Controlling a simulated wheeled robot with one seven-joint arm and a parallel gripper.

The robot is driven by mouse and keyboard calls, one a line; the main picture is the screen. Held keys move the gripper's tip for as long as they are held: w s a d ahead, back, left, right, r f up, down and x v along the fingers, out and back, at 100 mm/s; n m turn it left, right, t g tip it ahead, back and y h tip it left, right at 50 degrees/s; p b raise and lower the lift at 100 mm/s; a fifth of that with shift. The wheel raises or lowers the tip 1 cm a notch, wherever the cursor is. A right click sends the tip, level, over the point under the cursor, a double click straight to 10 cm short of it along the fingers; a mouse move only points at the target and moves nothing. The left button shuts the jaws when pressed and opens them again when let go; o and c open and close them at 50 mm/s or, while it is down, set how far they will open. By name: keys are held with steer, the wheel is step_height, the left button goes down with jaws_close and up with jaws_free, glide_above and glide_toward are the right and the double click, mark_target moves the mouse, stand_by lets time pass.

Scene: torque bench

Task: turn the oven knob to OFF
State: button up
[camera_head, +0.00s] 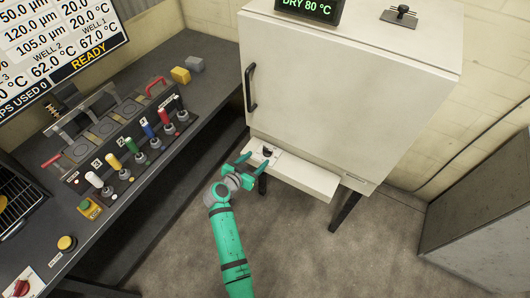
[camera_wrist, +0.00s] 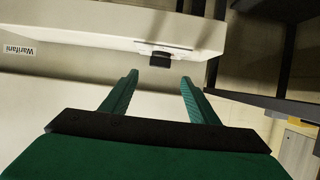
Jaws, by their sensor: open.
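The oven (camera_head: 340,95) is a large cream cabinet on dark legs, with a black door handle and a display on top reading "DRY 80 °C". Its small dark knob (camera_head: 267,152) sits on a white plate on the low front ledge. The knob shows as a black block in the wrist view (camera_wrist: 160,62). My gripper (camera_head: 257,163) is in front of the ledge, close to the knob. In the wrist view its green fingers (camera_wrist: 159,78) are apart and empty, with the knob just beyond and between the tips. The knob's markings are too small to read.
A dark bench (camera_head: 205,60) on the left holds a row of coloured levers (camera_head: 140,150), yellow buttons and a red knob (camera_head: 22,288). A grey cabinet (camera_head: 485,200) stands at the right. The floor (camera_head: 330,250) between is clear.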

mark_target(267, 151)
steer(key=x, duration=0.8)
steer(key=shift+f, duration=0.1)
steer(key=shift+c, duration=0.6)
steer(key=c, duration=0.9)
